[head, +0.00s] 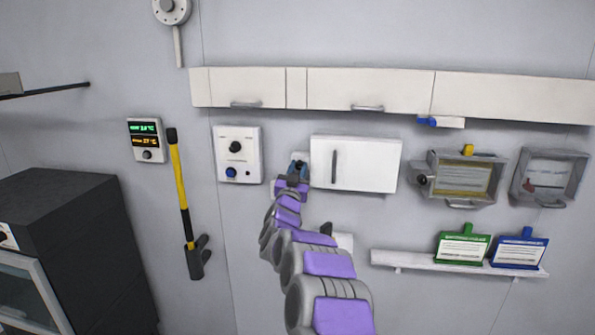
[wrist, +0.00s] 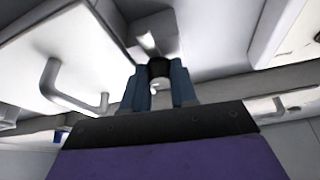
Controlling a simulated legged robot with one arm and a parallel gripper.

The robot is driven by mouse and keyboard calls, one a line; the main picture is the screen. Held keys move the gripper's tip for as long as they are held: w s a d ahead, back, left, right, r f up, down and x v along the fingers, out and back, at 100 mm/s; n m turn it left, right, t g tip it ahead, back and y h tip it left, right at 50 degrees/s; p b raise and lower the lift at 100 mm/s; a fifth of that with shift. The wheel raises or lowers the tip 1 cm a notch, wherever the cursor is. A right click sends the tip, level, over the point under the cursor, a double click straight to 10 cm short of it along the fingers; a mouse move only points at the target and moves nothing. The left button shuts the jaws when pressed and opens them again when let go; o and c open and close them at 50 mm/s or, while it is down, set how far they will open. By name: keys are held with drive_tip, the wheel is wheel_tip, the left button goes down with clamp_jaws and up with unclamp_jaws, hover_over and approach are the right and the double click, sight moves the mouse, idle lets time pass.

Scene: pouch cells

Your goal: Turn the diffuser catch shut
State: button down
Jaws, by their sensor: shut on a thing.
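My gripper (head: 298,170) is at the wall, just left of a white panel with a dark vertical handle (head: 334,168). In the wrist view, its two blue-grey fingers (wrist: 157,88) are shut on a small black knob-like piece (wrist: 159,67), which looks like the diffuser catch. A pale mount shows behind it. The white panel (wrist: 75,65) with its grey handle fills the left of the wrist view. In the head view the catch is mostly hidden by my gripper, and I cannot tell how far it is turned.
A control box (head: 239,155) with knobs is close on the left. Two clear-fronted boxes, one of them here (head: 465,178), are on the right. White cupboards (head: 355,90) run above. A shelf (head: 410,262) with green and blue tags is at lower right.

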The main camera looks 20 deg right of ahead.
drive_tip(key=shift+n, duration=0.3)
drive_tip(key=n+t+y, duration=0.1)
drive_tip(key=n, duration=0.1)
drive_tip(key=n+y, duration=0.1)
drive_tip(key=n, duration=0.2)
drive_tip(key=shift+s+d+t+y, duration=0.1)
drive_tip(key=shift+d+t+y, duration=0.05)
drive_tip(key=shift+t+y, duration=0.2)
drive_tip(key=n+y+b, duration=0.1)
drive_tip(key=n, duration=0.3)
drive_tip(key=n+y+b, duration=0.1)
drive_tip(key=n+y, duration=0.1)
drive_tip(key=n, duration=0.2)
drive_tip(key=n+y+b, duration=0.1)
drive_tip(key=n+y, duration=0.1)
drive_tip(key=n, duration=0.2)
drive_tip(key=shift+s+d+y, duration=0.1)
drive_tip(key=shift+d+y, duration=0.05)
drive_tip(key=shift+y, duration=0.1)
drive_tip(key=n, duration=0.2)
drive_tip(key=n+g+y, duration=0.1)
drive_tip(key=n, duration=0.1)
drive_tip(key=shift+r+n, duration=0.2)
drive_tip(key=shift+n, duration=0.5)
drive_tip(key=shift+f, duration=0.15)
